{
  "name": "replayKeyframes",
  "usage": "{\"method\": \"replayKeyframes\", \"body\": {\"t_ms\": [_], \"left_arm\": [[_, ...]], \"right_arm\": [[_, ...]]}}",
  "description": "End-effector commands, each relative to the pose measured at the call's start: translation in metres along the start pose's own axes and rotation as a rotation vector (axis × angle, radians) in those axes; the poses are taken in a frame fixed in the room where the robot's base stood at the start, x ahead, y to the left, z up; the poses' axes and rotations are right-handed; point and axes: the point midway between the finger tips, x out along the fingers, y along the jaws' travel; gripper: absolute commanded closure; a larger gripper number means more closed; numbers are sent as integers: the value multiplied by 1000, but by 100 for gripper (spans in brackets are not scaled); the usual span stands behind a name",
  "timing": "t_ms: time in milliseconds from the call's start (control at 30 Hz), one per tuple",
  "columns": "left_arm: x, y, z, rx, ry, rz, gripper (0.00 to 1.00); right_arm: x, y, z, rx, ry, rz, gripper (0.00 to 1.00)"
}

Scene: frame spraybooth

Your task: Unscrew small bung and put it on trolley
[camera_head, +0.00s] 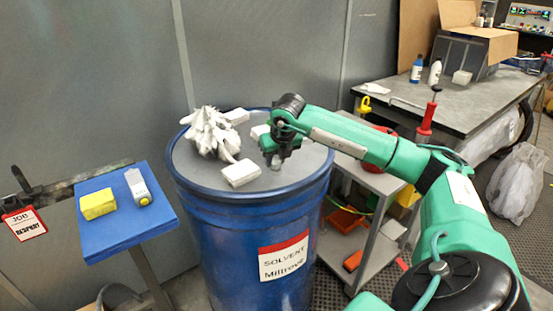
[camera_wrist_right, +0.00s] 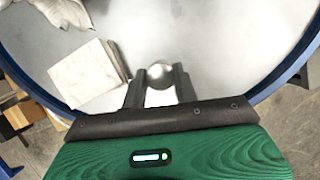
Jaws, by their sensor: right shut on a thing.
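The blue solvent drum (camera_head: 240,235) stands in the middle with a grey lid; its lid (camera_wrist_right: 225,60) fills much of the right wrist view. My right gripper (camera_head: 276,164) is over the lid, pointing down. In the right wrist view my right gripper (camera_wrist_right: 160,88) is shut on the small bung (camera_wrist_right: 159,72), a round silvery piece between the two fingers. I cannot tell whether the bung is seated in the lid or clear of it. The trolley (camera_head: 373,180) is a grey shelved cart right of the drum, partly behind my arm. My left gripper is not in view.
A crumpled white rag (camera_head: 210,133) and white blocks, one at the lid's front (camera_head: 241,173), lie on the lid close to the gripper. A blue stand (camera_head: 125,225) holds a yellow sponge (camera_head: 97,204) at the left. A cluttered bench (camera_head: 460,100) stands behind.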

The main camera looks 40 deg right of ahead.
Motion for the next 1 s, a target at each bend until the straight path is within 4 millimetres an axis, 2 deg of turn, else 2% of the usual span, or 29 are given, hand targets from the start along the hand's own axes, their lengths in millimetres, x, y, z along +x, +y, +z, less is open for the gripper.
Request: {"method": "replayKeyframes", "body": {"t_ms": [33,233,367,400,533,633,667,1000], "left_arm": [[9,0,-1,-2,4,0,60],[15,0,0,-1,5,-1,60],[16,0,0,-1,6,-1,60],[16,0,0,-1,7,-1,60],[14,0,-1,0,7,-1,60],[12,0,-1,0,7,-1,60],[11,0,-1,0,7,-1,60],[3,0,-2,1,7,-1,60]], "right_arm": [[5,-4,-2,-37,-1,11,89],[6,-6,-2,-211,0,81,88],[6,-6,-2,-206,0,77,87],[6,-6,-2,-205,0,76,90],[4,-7,-1,-204,0,75,91],[1,-7,1,-204,0,74,91],[0,-8,1,-203,0,74,94],[-13,-7,7,-204,-1,79,94]]}}
